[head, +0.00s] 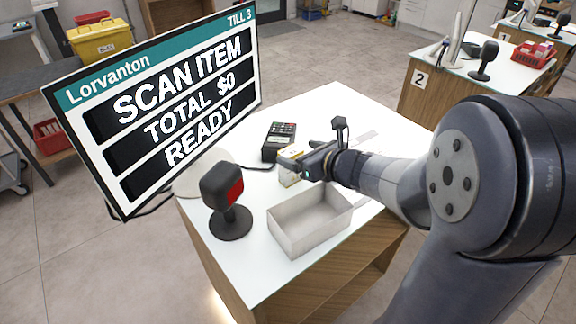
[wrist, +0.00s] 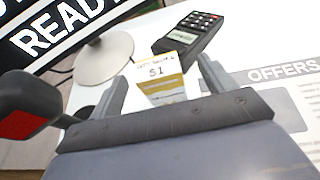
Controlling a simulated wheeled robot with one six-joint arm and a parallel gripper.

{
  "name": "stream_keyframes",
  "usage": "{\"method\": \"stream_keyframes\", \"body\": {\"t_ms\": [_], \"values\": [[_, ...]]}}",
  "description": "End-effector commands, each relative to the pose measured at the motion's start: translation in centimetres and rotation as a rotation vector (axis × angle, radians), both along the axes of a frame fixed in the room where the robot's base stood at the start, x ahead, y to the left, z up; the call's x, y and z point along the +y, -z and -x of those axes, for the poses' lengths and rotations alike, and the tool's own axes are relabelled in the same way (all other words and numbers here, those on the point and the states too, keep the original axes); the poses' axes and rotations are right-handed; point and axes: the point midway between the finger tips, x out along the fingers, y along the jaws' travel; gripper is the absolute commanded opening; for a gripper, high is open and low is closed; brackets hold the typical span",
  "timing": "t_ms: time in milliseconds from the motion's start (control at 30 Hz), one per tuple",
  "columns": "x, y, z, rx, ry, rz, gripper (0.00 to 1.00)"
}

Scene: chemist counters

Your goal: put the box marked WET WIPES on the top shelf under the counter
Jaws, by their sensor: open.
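A small white and yellow box (head: 288,178) stands on the white counter top, by the card terminal. In the wrist view the box (wrist: 164,86) has a price marking "$1" on its upper face; its other print is too small to read. My gripper (head: 304,166) is low over the counter at the box. In the wrist view my gripper (wrist: 162,72) is open, with one finger on each side of the box and gaps visible. The counter's open wooden front shows a shelf (head: 350,290) below the top; its inside is mostly hidden.
A grey open tray (head: 308,222) stands near the counter's front edge. A scanner (head: 228,205) on a round base is left of it. The card terminal (head: 279,141) stands behind the box. A large till screen (head: 170,100) rises at the left. An OFFERS sheet (wrist: 285,85) lies right of my gripper.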

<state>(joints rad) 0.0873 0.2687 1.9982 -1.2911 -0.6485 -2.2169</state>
Motion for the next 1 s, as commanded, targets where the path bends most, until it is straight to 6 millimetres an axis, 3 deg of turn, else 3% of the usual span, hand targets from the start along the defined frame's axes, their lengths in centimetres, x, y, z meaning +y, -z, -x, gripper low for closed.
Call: {"method": "stream_keyframes", "body": {"t_ms": [533, 867, 1000], "values": [[3.0, 2.0, -3.7, 0.000, -0.002, -0.001, 0.78], [3.2, 2.2, -4.1, -0.001, 0.000, -0.001, 0.78], [3.2, 2.2, -4.1, -0.001, 0.000, -0.001, 0.67]]}}
